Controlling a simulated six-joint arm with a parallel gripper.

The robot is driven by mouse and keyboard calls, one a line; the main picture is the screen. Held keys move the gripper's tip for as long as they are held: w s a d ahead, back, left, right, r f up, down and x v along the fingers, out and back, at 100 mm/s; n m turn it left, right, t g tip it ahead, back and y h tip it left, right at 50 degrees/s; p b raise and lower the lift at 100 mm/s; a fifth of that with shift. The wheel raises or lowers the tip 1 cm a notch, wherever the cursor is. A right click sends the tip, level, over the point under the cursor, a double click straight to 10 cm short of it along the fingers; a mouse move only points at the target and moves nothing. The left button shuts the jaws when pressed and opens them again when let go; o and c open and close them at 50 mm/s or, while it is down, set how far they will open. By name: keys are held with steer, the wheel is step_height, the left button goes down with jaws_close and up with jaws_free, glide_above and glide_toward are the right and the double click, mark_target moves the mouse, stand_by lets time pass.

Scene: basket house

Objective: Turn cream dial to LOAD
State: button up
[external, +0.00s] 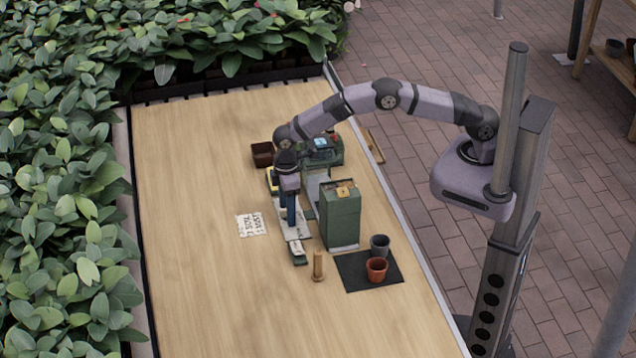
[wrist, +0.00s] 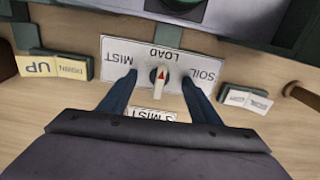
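The cream dial (wrist: 159,77) with a red marker sits on a white label plate (wrist: 122,56) in the wrist view. The plate reads MIST, LOAD and SOIL upside down, with LOAD just above the dial in the picture. The marker lies roughly along the picture's vertical; its exact pointing end is hard to tell. My gripper (wrist: 159,93) is open, with one blue finger on each side of the dial and visible gaps to it. In the external view my gripper (external: 291,215) points down over the white plate (external: 291,232); the dial is hidden there.
An UP/DOWN block (wrist: 54,66) and another small labelled block (wrist: 246,100) flank the plate. A green machine box (external: 341,218) stands close to the right of my gripper. A wooden peg (external: 318,266), grey pot (external: 380,246) and terracotta pot (external: 377,269) are nearby. The left tabletop is clear except for a paper note (external: 251,225).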

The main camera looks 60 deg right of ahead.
steer(key=shift+r, duration=0.1)
stand_by(0.5)
steer(key=shift+r+p, duration=2.3)
steer(key=shift+r, duration=1.15)
steer(key=shift+w+d+r, duration=0.1)
steer(key=shift+w+r, duration=0.05)
steer(key=shift+r, duration=0.1)
steer(key=s+d+r+m+t+y+b, duration=0.25)
steer(key=d+r+m+b, duration=0.25)
steer(key=d+r+m, duration=0.6)
steer(key=s+d+f+n+g+h+p, duration=0.1)
steer(key=s+d+p, duration=0.4)
steer(key=s+d, duration=1.5)
steer(key=shift+s+g+h, duration=0.75)
steer(key=shift+s, duration=0.25)
